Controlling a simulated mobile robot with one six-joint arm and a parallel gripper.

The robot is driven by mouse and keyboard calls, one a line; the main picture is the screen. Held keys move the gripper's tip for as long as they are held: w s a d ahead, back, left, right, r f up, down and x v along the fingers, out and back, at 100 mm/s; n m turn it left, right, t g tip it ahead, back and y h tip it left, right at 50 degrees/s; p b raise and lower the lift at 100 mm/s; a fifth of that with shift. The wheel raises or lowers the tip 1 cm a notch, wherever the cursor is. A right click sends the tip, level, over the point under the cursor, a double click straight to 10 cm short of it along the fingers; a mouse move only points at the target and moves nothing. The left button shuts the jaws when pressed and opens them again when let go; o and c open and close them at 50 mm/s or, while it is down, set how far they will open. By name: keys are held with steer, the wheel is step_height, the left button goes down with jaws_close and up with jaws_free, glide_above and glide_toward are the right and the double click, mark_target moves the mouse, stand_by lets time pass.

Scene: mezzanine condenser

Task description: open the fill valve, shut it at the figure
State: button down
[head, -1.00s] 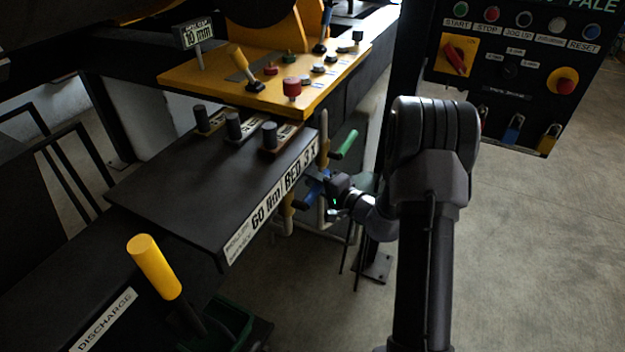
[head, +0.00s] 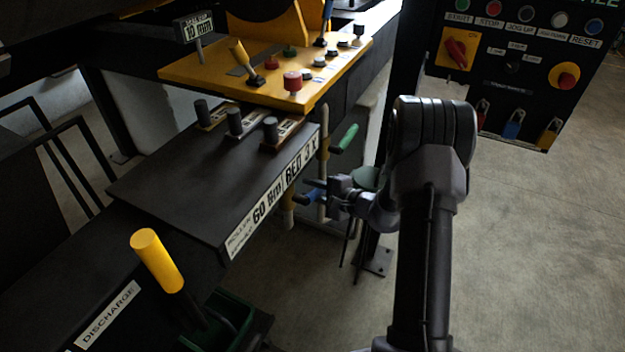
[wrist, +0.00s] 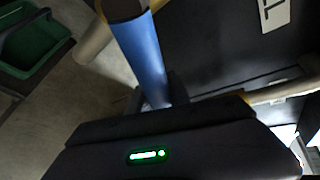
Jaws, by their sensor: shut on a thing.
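A blue valve handle (head: 312,196) sits on the pipework beyond the right edge of the dark bed table. It fills the upper middle of the wrist view as a blue bar (wrist: 143,50). My gripper (head: 328,187) is at this handle, shut on it, with the jaws around its near end in the wrist view (wrist: 158,95). The gripper partly hides the handle and the valve body. A green handle (head: 344,139) is above it on the same pipework. I cannot make out a fill gauge or its figure.
The dark table (head: 180,178) with lettered plates lies left of my gripper. A yellow console (head: 265,75) with knobs and a "10 mm" sign (head: 198,28) stands behind. A yellow discharge lever (head: 157,261) stands front left. A button panel (head: 525,70) is at right. Floor is open at right.

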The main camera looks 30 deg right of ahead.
steer(key=s+a+f+m+g+y+p, duration=0.2)
steer(key=s+a+f+m+g+y, duration=0.2)
steer(key=s+a+f+m, duration=0.1)
steer(key=shift+a+m, duration=0.85)
steer(key=shift+m, duration=0.35)
steer(key=shift+s+f, duration=0.1)
steer(key=shift+s, duration=0.05)
steer(key=c, duration=1.2)
jaws_free()
steer(key=p+v, duration=0.3)
steer(key=v, duration=1.4)
steer(key=shift+d+p, duration=0.25)
steer(key=shift+p, duration=0.05)
